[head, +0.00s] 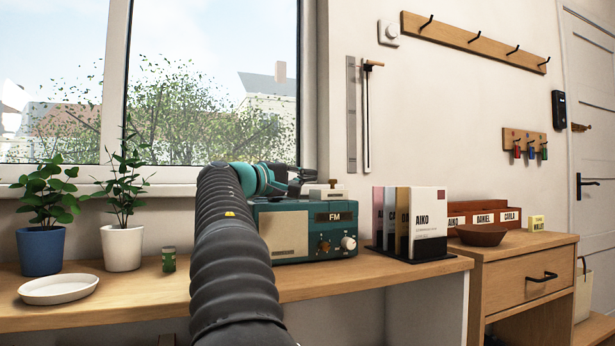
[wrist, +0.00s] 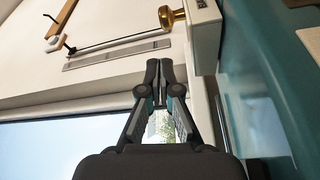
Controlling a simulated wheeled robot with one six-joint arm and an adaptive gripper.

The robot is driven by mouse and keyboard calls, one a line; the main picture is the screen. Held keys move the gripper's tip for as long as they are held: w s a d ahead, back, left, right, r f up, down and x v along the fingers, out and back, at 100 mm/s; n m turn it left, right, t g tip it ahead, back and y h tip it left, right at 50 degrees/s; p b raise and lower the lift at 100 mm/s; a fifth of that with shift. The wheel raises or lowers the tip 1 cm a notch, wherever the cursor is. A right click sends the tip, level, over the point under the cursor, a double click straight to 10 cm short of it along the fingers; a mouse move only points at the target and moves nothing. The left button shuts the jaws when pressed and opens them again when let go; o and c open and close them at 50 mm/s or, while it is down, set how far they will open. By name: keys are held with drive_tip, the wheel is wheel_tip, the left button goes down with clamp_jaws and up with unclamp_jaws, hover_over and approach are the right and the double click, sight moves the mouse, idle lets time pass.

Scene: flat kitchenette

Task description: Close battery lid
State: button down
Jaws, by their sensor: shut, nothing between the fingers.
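A teal radio (head: 262,222) with a beige speaker panel and an FM display stands on the wooden counter. A pale block (head: 326,194) with a small knob sits on its top. In the wrist view, the radio's teal side (wrist: 255,105) fills the right, beside a pale block with a brass knob (wrist: 172,17). I cannot tell whether this is the battery lid; no lid is clearly identifiable. My gripper (head: 300,174) is above the radio's top, partly hidden by my arm. In the wrist view its fingers (wrist: 160,72) are together and empty, apart from the pale block.
A card stand (head: 412,258) stands right of the radio. A small green cup (head: 168,260), a white dish (head: 58,290) and two potted plants (head: 122,247) stand to the left. The window (head: 210,90) and wall are close behind. Counter between cup and dish is clear.

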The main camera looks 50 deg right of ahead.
drive_tip(key=shift+a, duration=0.15)
hover_over(262, 203)
drive_tip(key=d, duration=0.1)
drive_tip(key=shift+w+d+f, duration=0.15)
drive_tip(key=shift+w+f, duration=0.2)
drive_tip(key=shift+f, duration=0.05)
drive_tip(key=shift+a, duration=0.25)
